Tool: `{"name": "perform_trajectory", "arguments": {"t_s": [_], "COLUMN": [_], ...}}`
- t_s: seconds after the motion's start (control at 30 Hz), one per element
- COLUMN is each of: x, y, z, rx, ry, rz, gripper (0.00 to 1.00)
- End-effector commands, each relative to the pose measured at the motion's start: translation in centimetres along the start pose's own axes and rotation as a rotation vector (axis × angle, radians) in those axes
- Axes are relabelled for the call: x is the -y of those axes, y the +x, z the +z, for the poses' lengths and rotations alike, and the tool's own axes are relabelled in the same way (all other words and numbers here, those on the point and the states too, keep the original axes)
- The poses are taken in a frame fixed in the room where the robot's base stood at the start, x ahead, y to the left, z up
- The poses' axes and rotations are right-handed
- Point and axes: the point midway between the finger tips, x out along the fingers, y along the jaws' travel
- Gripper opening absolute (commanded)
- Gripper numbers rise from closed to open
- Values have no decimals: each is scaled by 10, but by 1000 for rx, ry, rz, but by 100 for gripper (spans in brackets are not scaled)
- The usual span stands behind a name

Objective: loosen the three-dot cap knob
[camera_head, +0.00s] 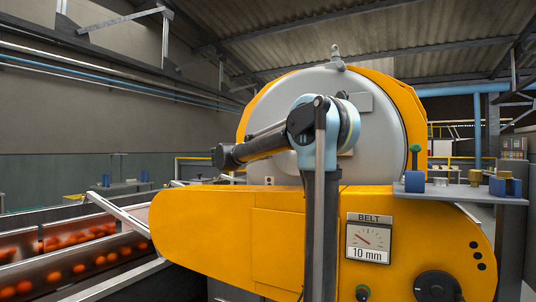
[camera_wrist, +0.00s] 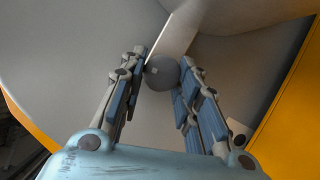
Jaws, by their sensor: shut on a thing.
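A round grey knob (camera_wrist: 161,72) with a small pale square mark sits between the fingertips of my gripper (camera_wrist: 168,75) in the wrist view. My gripper is shut on it, one blue-padded finger on each side. The knob stands in front of a grey cover face (camera_wrist: 60,60), at the lower end of a pale bar (camera_wrist: 183,30). A small light plate with a dark dot (camera_wrist: 239,137) shows to the right, partly hidden by a finger, so I cannot tell its full dot count. In the head view, my arm hides the gripper and this knob.
The grey drum cover (camera_head: 385,135) sits in a yellow housing (camera_head: 200,225). A belt gauge (camera_head: 367,240) reads 10 mm. A black dial (camera_head: 437,287) sits below three black dots (camera_head: 477,256). A shelf (camera_head: 455,190) holds small blue blocks. Oranges (camera_head: 55,277) lie on a conveyor at left.

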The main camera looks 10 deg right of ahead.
Motion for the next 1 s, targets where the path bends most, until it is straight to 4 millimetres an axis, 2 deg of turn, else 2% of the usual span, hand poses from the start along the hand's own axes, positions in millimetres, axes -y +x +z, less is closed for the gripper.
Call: {"name": "perform_trajectory", "arguments": {"t_s": [0.17, 0.2, 0.27, 0.67, 0.83, 1.0], "x": [1, 1, 1, 0, 0, 0], "y": [0, 0, 0, -3, -20, -49], "z": [-2, -2, -2, 0, -1, -2], "rx": [-5, -5, -4, -2, -3, -5], "ry": [1, 1, 1, 1, 2, 1], "rz": [-2, -2, -2, -1, 0, 0], "gripper": [6, 39, 51, 51, 51, 51]}}
